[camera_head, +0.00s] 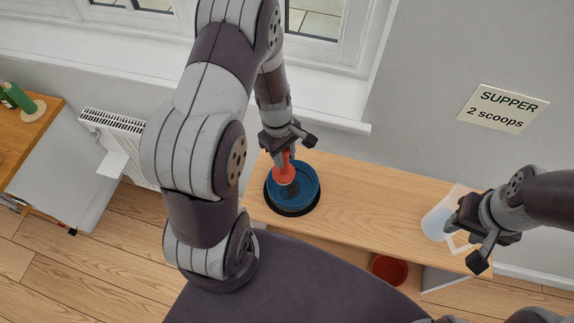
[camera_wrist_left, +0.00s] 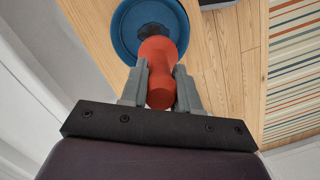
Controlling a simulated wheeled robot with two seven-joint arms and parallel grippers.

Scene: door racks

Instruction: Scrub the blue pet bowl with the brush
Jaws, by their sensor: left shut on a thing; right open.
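The blue pet bowl (camera_head: 309,190) has a dark base ring and stands on the left part of the wooden bench; it also shows in the left wrist view (camera_wrist_left: 126,32). My left gripper (camera_head: 284,162) is shut on the red-orange handle of the brush (camera_head: 284,175). In the left wrist view the brush (camera_wrist_left: 158,72) sits between the fingers (camera_wrist_left: 160,90), with its dark head inside the bowl. I cannot tell whether the bristles press on the bowl's bottom. My right gripper (camera_head: 466,236) is open at the bench's right end, close to a clear container.
The clear container (camera_head: 437,222) with a pale handle stands on the bench (camera_head: 370,200). A red bowl (camera_head: 389,270) is below the bench. A sign (camera_head: 503,108) reading "SUPPER 2 scoops" hangs on the wall. The bench's middle is clear. A striped rug (camera_wrist_left: 293,70) lies on the floor.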

